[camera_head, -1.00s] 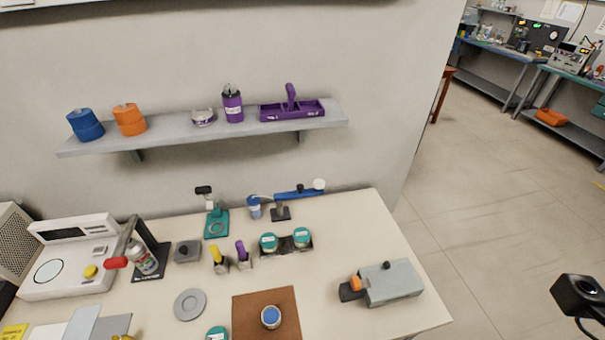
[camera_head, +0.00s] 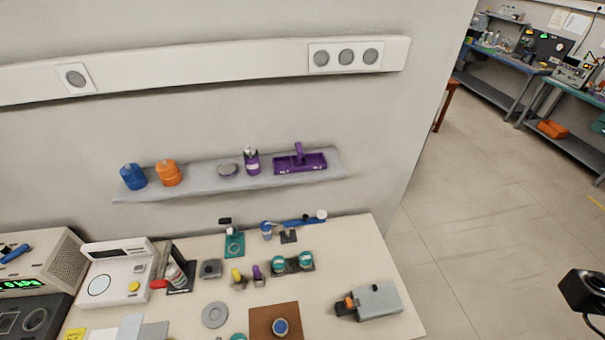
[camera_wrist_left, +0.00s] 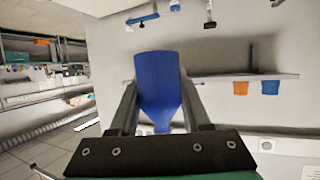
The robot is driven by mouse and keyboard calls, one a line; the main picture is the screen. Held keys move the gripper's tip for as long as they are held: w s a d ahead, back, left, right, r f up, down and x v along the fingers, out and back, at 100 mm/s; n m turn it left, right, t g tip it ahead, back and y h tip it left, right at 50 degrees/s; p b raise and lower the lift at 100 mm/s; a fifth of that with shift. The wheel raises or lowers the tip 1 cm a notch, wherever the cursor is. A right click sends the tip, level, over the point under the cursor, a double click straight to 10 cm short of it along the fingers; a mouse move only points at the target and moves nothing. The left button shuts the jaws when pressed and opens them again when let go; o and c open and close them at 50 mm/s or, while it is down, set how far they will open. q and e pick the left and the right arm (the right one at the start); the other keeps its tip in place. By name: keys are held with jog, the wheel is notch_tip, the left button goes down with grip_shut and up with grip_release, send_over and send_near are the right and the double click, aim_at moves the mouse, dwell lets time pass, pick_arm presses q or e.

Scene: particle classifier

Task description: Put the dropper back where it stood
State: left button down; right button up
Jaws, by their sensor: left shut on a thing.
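In the left wrist view my left gripper (camera_wrist_left: 158,88) is shut on a blue piece (camera_wrist_left: 157,75), wide at one end and tapering toward the palm. It looks like the dropper, but its tip is hidden. Two small upright pieces, one yellow-topped (camera_head: 237,275) and one purple-topped (camera_head: 257,271), stand in grey holders side by side on the table. I cannot tell which spot is the dropper's own.
The table (camera_head: 345,250) also holds two teal-lidded jars (camera_head: 278,263), a brown mat (camera_head: 262,320) with a blue-topped jar, a grey disc (camera_head: 215,314) and a grey box (camera_head: 378,302). A wall shelf (camera_head: 205,184) carries several containers. Bare table lies around the grey box.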

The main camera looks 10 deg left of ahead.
jog(key=shift+r, duration=0.65)
